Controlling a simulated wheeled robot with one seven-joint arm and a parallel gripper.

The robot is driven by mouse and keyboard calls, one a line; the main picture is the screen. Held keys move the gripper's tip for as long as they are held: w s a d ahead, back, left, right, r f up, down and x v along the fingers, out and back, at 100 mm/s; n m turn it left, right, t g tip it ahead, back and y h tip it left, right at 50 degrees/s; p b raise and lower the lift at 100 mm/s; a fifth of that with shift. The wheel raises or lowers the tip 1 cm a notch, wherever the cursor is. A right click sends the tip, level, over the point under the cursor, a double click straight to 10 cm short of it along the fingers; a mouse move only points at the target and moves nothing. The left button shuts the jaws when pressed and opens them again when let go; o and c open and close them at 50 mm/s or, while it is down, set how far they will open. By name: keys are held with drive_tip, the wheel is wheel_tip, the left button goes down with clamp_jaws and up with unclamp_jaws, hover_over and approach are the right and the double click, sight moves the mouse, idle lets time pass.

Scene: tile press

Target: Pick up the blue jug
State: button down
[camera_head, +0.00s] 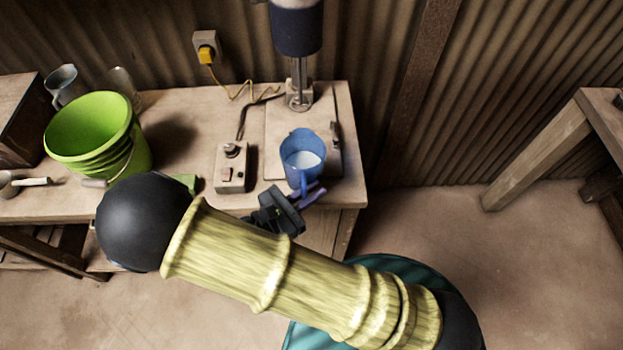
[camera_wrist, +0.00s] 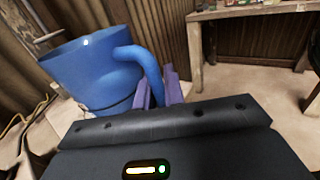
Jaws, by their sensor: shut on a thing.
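The blue jug (camera_head: 302,156) stands at the right end of the wooden table (camera_head: 352,190), below the press, with something whitish inside. Its handle faces my gripper. My gripper (camera_head: 309,194) reaches in from the front, its purple fingers at the jug's handle. In the wrist view the jug (camera_wrist: 92,75) fills the upper left, and its handle curves down to the purple fingers (camera_wrist: 163,88). The fingers are shut on the handle. The lower end of the handle is hidden behind them. I cannot tell whether the jug's base touches the table.
A press column (camera_head: 298,80) rises just behind the jug. A control box (camera_head: 232,167) with a knob stands to its left. A green bucket (camera_head: 92,130) and a grey mug (camera_head: 66,85) are farther left. Another wooden table (camera_head: 540,150) is at the right, with open floor between.

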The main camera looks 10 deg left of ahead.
drive_tip(key=shift+s+d+b, duration=0.15)
drive_tip(key=shift+s+d, duration=0.1)
drive_tip(key=shift+s, duration=0.7)
drive_tip(key=shift+s+d+b, duration=0.1)
drive_tip(key=shift+s+d, duration=0.1)
drive_tip(key=shift+s, duration=0.75)
drive_tip(key=shift+s+d+b, duration=0.15)
drive_tip(key=shift+s+d, duration=0.1)
drive_tip(key=shift+s, duration=0.7)
drive_tip(key=shift+d, duration=0.1)
